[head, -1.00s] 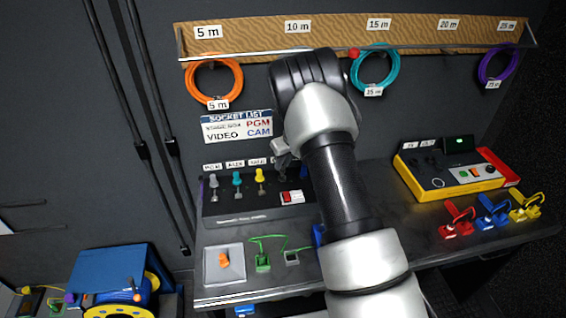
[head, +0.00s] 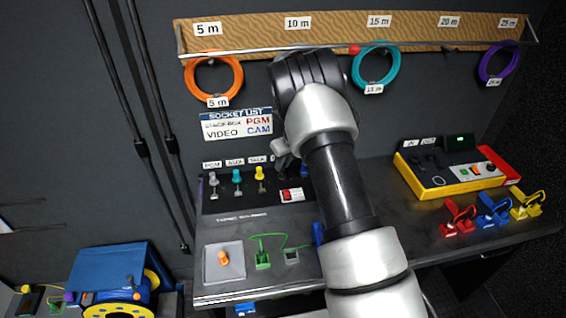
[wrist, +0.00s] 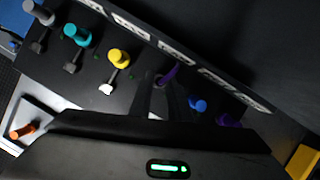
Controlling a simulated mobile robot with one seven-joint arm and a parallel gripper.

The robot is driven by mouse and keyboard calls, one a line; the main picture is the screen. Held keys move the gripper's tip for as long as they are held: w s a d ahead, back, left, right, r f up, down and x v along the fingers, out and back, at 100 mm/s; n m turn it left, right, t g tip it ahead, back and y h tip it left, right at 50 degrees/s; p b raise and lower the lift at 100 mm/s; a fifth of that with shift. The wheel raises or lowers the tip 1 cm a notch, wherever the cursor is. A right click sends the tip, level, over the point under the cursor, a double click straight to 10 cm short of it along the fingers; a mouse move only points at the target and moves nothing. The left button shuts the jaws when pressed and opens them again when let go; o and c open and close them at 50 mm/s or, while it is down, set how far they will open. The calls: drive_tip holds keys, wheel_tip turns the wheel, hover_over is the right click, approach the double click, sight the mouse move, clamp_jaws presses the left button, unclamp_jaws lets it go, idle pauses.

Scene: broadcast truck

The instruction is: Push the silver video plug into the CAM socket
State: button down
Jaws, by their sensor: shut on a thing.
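My gripper (wrist: 160,100) points down at the socket panel in the wrist view, its dark fingers close together. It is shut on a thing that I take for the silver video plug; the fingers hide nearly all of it. A purple piece (wrist: 168,75) shows at the fingertips; I cannot tell what it belongs to. The CAM socket cannot be made out; the labels there are unreadable in the wrist view, and my arm covers that part in the head view. The wall list (head: 237,124) reads VIDEO beside CAM. I cannot tell whether the plug touches a socket.
Grey (wrist: 39,12), teal (wrist: 77,35) and yellow (wrist: 118,57) plugs stand left of my fingers. A blue one (wrist: 197,104) and a purple one (wrist: 229,120) are to the right. A red-and-white switch (head: 292,195) and an orange-topped plug on a pad (head: 223,258) are nearby.

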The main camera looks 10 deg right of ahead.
drive_tip(key=shift+f+b, duration=0.3)
drive_tip(key=shift+f, duration=0.3)
drive_tip(key=c, duration=1.6)
unclamp_jaws()
drive_tip(key=v, duration=1.7)
drive_tip(key=shift+s+d+r, duration=0.1)
drive_tip(key=shift+s+r, duration=0.1)
